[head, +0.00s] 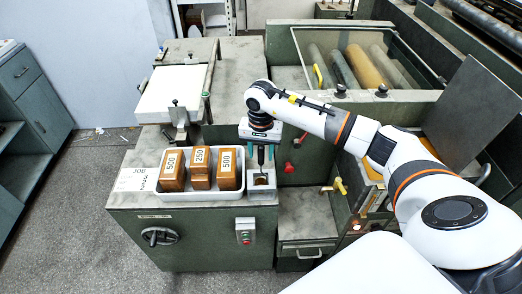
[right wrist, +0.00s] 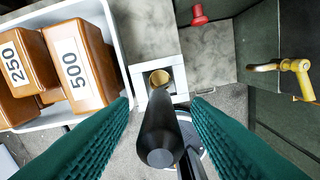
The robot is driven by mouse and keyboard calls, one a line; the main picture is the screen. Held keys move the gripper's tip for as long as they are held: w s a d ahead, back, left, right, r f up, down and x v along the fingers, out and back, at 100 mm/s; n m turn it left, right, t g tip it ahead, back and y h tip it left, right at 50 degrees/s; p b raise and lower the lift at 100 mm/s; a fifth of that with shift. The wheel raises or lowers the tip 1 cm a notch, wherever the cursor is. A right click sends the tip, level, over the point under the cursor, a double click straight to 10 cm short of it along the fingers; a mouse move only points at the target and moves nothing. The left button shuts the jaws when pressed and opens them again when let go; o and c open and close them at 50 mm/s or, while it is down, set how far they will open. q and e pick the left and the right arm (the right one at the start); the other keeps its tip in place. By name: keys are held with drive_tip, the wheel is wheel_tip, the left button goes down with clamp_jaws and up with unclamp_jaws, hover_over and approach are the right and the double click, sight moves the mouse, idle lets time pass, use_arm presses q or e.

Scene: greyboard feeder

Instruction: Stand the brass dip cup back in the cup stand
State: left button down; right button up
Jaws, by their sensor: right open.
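The brass dip cup (right wrist: 160,77) shows as a small brass round inside the square opening of the pale cup stand (right wrist: 178,99). Its long dark handle (right wrist: 162,125) rises toward the wrist camera, between my right gripper's fingers. In the head view the cup stand (head: 262,197) is at the cabinet's front right corner, with brass (head: 262,181) visible in its opening. My right gripper (head: 261,160) points down just above the stand. In the right wrist view its green fingers (right wrist: 160,105) are apart, one each side of the handle, with gaps visible. My left gripper is not in view.
A white tray (head: 200,196) with several brown numbered blocks (head: 200,168) stands close left of the stand. A red knob (head: 289,168) and a yellow valve (head: 340,186) are to the right. A white slab (head: 172,93) lies behind.

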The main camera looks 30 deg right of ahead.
wheel_tip(320, 180, up, 12)
drive_tip(key=b, duration=0.2)
drive_tip(key=shift+b, duration=0.3)
idle(0.5)
